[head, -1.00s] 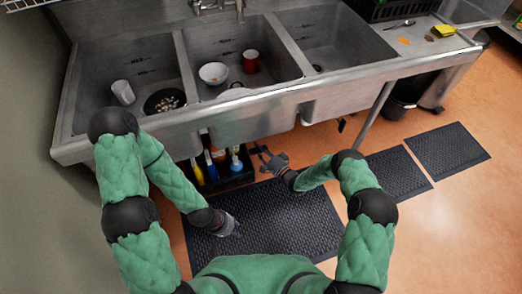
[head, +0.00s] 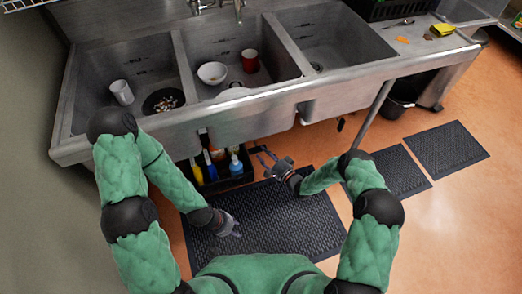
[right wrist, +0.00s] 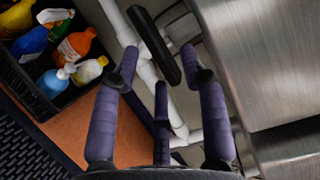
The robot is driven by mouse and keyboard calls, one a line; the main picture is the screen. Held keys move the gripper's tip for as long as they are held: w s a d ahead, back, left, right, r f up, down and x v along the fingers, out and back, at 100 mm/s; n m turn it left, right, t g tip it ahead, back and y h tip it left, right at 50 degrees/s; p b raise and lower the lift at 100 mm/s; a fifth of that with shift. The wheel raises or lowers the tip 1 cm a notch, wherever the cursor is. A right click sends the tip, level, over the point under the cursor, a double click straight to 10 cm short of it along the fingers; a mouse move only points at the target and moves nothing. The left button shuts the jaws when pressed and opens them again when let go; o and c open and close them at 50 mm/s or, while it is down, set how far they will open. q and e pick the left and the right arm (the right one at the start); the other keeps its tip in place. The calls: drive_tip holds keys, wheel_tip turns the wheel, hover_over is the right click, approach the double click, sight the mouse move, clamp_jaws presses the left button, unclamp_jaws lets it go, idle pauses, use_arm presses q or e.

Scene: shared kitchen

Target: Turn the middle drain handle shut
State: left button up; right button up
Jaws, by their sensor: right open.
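In the right wrist view, a black drain handle (right wrist: 154,45) hangs beside white pipes under the sink. It lies between the open finger ends of my right gripper (right wrist: 158,58), lengthwise and slightly tilted; I cannot tell whether they touch it. In the head view my right gripper (head: 265,155) is just under the front edge of the middle basin (head: 232,55), and I cannot make out the handle beside it there. My left gripper (head: 230,226) is low over the black floor mat (head: 285,225), away from the sink; its finger opening is unclear.
A black crate of spray bottles (head: 225,183) stands under the sink, left of my right gripper. A steel sink leg (head: 374,116) and another black handle (head: 340,124) are to the right. White pipes (right wrist: 146,70) run close to my right fingers.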

drive_tip(key=v, duration=0.9)
drive_tip(key=shift+w, duration=0.15)
drive_tip(key=s+r+n+g+h+p, duration=0.3)
drive_tip(key=s+g, duration=0.3)
drive_tip(key=s, duration=0.7)
drive_tip(key=s+r+n+g+h+p, duration=0.3)
drive_tip(key=s+g, duration=0.4)
drive_tip(key=s, duration=0.5)
drive_tip(key=shift+s+d+r+n+h+p, duration=0.35)
drive_tip(key=shift+d+n+h+p, duration=0.1)
drive_tip(key=shift+n+h+p, duration=0.35)
